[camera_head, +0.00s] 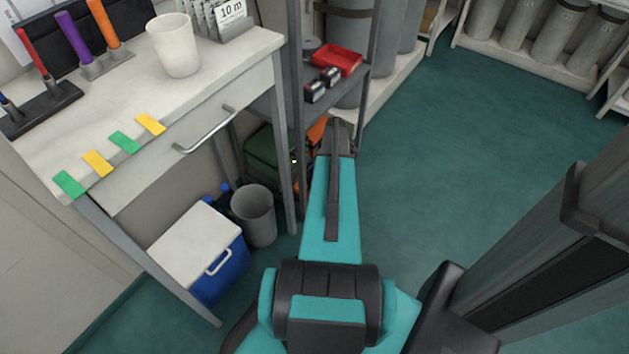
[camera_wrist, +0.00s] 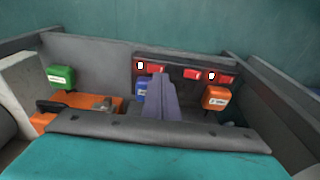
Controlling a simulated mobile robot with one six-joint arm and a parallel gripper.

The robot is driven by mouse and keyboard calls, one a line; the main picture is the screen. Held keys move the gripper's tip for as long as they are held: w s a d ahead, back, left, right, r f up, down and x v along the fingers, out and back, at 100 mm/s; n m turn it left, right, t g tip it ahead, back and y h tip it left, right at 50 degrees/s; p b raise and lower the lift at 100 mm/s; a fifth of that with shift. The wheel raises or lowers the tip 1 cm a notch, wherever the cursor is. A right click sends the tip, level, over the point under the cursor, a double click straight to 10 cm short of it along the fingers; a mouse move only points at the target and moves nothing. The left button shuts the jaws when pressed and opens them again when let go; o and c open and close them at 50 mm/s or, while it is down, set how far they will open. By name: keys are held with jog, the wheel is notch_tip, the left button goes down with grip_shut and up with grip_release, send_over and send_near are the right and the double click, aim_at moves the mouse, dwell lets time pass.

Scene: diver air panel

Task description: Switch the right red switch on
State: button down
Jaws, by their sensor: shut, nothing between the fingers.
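In the wrist view, several small red pieces sit in a row on a dark strip (camera_wrist: 178,67) along the far wall of a grey enclosure. The rightmost red piece (camera_wrist: 227,79), apparently the right red switch, has a white square at its left; its on or off position is too small to tell. Another red piece (camera_wrist: 192,73) is left of it, and a further one (camera_wrist: 154,67) has a white square too. My gripper (camera_wrist: 158,79) is shut and empty, its tip overlapping the strip left of the right switch. I cannot tell whether it touches. The head view shows no clear switches.
Green (camera_wrist: 61,77), blue (camera_wrist: 142,90) and orange (camera_wrist: 215,98) blocks are near the strip. In the head view, a white table (camera_head: 225,65), a grey shelf (camera_head: 270,103), a bin (camera_head: 255,217) and a cooler (camera_head: 195,243) are left of my arm.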

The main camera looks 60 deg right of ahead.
jog(key=shift+r+p, duration=1.25)
jog(key=shift+r, duration=1.2)
jog(key=shift+s, duration=0.2)
